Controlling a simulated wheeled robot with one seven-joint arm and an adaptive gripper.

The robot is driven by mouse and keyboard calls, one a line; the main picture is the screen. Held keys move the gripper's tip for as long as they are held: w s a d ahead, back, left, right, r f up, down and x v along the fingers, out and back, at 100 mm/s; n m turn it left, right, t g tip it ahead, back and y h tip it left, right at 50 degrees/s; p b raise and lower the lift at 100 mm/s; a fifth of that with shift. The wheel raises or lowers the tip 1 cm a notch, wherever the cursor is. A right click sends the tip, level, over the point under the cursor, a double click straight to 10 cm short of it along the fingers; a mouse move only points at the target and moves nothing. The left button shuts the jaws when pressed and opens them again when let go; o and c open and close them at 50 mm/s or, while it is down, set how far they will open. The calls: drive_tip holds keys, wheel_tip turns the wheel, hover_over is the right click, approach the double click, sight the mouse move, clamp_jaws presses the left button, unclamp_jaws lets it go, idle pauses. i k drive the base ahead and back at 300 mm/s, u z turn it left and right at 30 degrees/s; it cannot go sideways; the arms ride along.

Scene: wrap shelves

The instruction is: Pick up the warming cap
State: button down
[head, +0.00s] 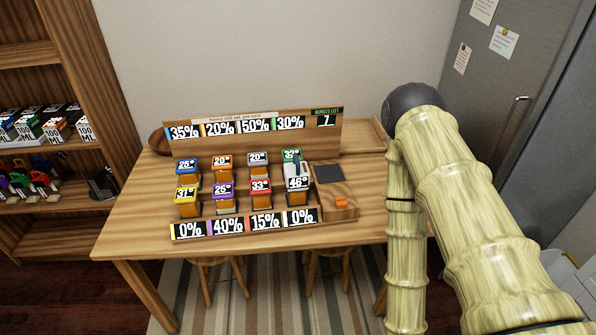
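A wooden rack (250,148) on the table holds two rows of small orange jars with coloured, temperature-labelled tops. At the right end of the front row, a white-and-grey piece marked 46° (297,184) sits on top of a jar, rising higher than its neighbours. It looks like the warming cap, but I cannot be sure. A green top (290,155) is partly hidden behind it. My arm bends down at the right, beside the table, and leaves the frame at the bottom. My gripper is out of view.
The table (135,225) has bare wood left of the rack. A dark square pad (328,173) and an orange piece (340,202) are at the rack's right end. Stools (220,265) stand underneath. A stocked shelf (50,145) is at left, a grey fridge (500,100) at right.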

sight(296, 174)
drive_tip(key=k, duration=1.3)
drive_tip(key=u, duration=0.7)
drive_tip(key=i, duration=1.75)
drive_tip(key=z, duration=0.7)
